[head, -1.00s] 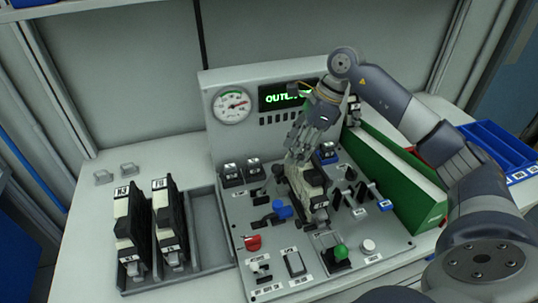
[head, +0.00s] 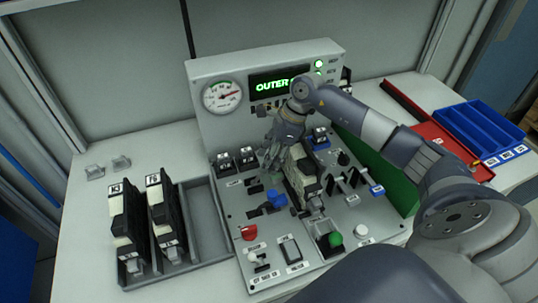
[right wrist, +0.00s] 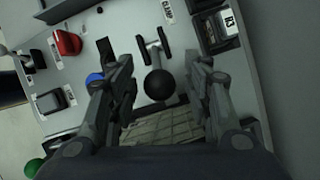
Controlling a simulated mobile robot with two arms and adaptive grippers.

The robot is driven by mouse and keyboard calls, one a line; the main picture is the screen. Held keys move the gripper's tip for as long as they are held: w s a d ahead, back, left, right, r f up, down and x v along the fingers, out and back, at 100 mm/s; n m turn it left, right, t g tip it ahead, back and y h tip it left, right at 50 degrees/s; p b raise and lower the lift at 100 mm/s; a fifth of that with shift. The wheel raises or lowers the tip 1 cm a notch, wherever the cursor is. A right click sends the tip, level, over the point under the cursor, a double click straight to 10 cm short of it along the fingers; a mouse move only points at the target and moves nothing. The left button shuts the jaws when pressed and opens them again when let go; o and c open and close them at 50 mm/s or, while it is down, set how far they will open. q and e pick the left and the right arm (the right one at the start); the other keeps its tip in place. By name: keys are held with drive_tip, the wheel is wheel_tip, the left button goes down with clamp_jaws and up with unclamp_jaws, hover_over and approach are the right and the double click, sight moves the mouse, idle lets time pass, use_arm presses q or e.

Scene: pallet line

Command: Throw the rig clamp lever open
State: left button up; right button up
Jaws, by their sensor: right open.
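My right gripper (head: 273,158) is open over the control panel (head: 228,205), just left of the black and cream module (head: 303,177) seated there. In the right wrist view the open fingers (right wrist: 158,88) stand on either side of a lever with a black ball knob (right wrist: 158,84). The knob lies between them, and I see no grip on it. The lever's bracket (right wrist: 151,46) shows beyond the knob. In the head view my gripper mostly hides this lever. My left gripper is not in view.
Two upright modules (head: 127,225) stand in a grey tray (head: 206,228) at left. A red tray (head: 440,140) and blue bin (head: 485,130) lie at right.

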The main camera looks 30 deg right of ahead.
drive_tip(key=shift+f, duration=0.15)
drive_tip(key=shift+c, duration=0.8)
clamp_jaws()
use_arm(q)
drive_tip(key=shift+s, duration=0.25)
